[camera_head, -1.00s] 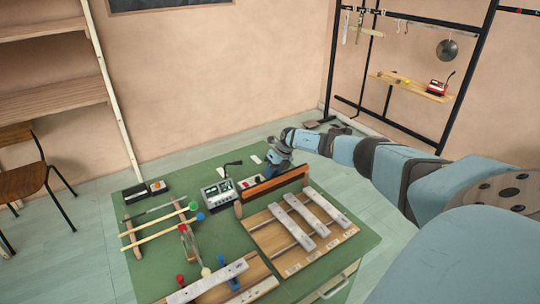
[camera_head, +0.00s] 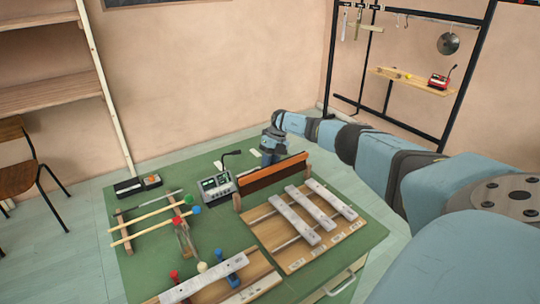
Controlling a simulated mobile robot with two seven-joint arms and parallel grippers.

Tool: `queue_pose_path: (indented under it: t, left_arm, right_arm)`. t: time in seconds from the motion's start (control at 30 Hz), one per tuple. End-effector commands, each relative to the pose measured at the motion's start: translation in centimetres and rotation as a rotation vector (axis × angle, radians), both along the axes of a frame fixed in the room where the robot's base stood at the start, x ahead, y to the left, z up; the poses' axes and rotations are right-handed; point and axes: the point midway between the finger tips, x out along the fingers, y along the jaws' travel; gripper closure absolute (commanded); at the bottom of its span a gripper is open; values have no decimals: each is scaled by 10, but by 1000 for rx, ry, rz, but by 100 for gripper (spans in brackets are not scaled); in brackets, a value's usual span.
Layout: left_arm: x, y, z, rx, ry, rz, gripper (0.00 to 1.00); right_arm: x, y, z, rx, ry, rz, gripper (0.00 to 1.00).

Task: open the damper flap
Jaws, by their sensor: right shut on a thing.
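The damper flap (camera_head: 273,172) is a long board with an orange-brown upper edge and a darker brown face. It stands along the back end of a wooden board (camera_head: 287,266) that carries several pale metal bars (camera_head: 297,215). My right gripper (camera_head: 270,158) is at the far side of the flap, near the middle of its top edge. It is shut on the flap, but the fingertips are mostly hidden behind it. My left gripper is not in view.
Left of the flap stand a grey control box (camera_head: 215,186) with a thin black microphone and a rack (camera_head: 151,223) with mallets. Another bar (camera_head: 204,278) lies at the front.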

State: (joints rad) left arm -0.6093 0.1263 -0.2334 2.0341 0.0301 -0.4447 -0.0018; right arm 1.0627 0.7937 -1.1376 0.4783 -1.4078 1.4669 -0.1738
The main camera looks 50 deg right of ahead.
Motion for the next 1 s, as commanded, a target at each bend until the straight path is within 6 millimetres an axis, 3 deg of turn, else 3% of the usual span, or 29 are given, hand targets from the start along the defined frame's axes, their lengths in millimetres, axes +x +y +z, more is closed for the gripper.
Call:
queue_pose_path:
  t: [0.07,0.1,0.2,0.57,1.0]
  left_arm:
    - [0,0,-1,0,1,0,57]
    - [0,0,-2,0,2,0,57]
    - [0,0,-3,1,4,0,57]
    - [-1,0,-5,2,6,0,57]
    - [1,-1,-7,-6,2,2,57]
  right_arm:
    - [-1,1,-2,0,3,3,100]
    - [-1,1,-2,0,3,3,66]
    - [-1,1,-2,1,3,2,50]
    - [0,-2,6,0,-1,2,50]
    - [3,-38,88,1,-2,0,50]
